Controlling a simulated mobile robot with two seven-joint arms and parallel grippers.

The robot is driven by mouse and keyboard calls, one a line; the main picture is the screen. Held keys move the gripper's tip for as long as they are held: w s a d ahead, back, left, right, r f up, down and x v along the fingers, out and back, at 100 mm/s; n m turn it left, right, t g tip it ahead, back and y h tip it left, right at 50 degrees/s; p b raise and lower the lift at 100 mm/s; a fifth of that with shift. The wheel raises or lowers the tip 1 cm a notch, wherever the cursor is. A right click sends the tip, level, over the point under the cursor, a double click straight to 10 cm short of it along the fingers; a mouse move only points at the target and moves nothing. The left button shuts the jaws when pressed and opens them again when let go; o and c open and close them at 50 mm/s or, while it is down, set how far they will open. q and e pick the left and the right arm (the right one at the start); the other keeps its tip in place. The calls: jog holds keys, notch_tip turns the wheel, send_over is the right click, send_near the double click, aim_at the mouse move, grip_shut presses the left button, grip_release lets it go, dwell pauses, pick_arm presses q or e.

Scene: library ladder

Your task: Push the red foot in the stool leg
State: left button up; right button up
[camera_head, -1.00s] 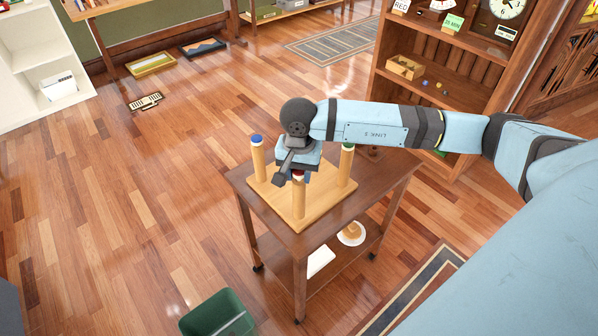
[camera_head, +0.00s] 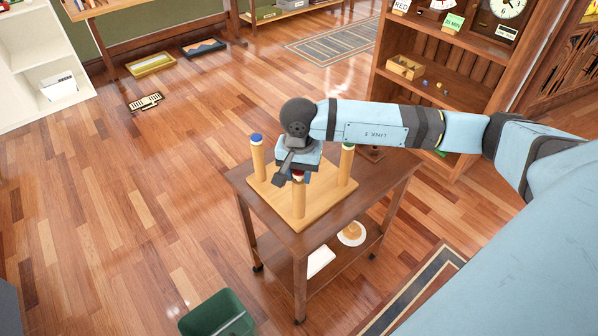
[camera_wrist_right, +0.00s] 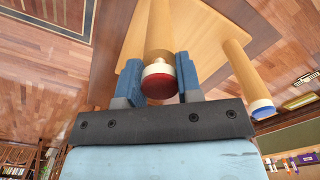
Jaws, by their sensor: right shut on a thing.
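The wooden stool (camera_head: 284,205) lies upside down on a small brown table, its legs pointing up. The red foot (camera_wrist_right: 160,84), with a pale band, is at the end of the near leg (camera_head: 299,203). In the wrist view, my right gripper (camera_wrist_right: 157,66) has one blue finger on each side of the foot and is shut on it. The foot lines up with the leg; I cannot tell how deep it sits. In the head view, the right gripper (camera_head: 298,171) mostly hides the foot. My left gripper is not in view.
A blue-capped leg (camera_head: 257,155) stands to the left and another leg (camera_head: 346,167) to the right, its top close under my right arm. The brown table (camera_head: 388,184) has a lower shelf.

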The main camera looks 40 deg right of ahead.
jog(key=shift+f+b, duration=0.85)
jog(key=shift+b, duration=0.25)
dwell(1.1)
jog(key=o, duration=1.5)
jog(key=shift+c, duration=0.2)
jog(key=shift+r, duration=0.1)
jog(key=shift+r+p, duration=0.3)
jog(key=shift+r, duration=0.4)
jog(key=shift+r+p, duration=0.6)
jog(key=shift+r, duration=1.7)
